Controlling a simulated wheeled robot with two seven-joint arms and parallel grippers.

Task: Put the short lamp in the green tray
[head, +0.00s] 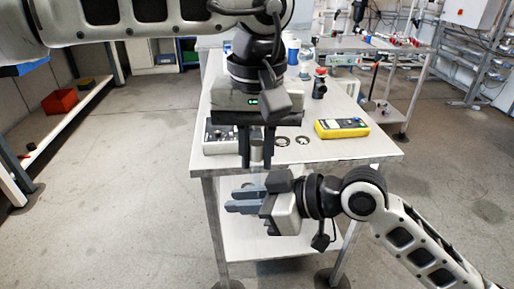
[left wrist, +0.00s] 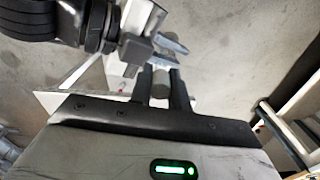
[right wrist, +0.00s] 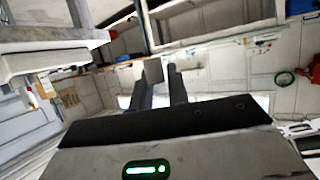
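My left gripper (head: 257,160) points down at the table's front edge and is shut on a grey cylinder, seemingly the short lamp (head: 257,147). The lamp's grey end (left wrist: 161,82) shows between the fingers in the left wrist view. A pale, glassy lower part seems to hang towards my right gripper; its end is unclear. My right gripper (head: 243,200) points left, just below the left one, with its fingers apart. A pale patch shows between those fingers in the right wrist view, but I cannot tell what it is. I do not see a green tray.
The white table (head: 350,150) carries a grey control box (head: 222,138), a yellow meter (head: 342,128) and two small rings (head: 291,141). Cups and bottles stand farther back. A red bin (head: 60,102) sits on the left shelf. The floor on the left is open.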

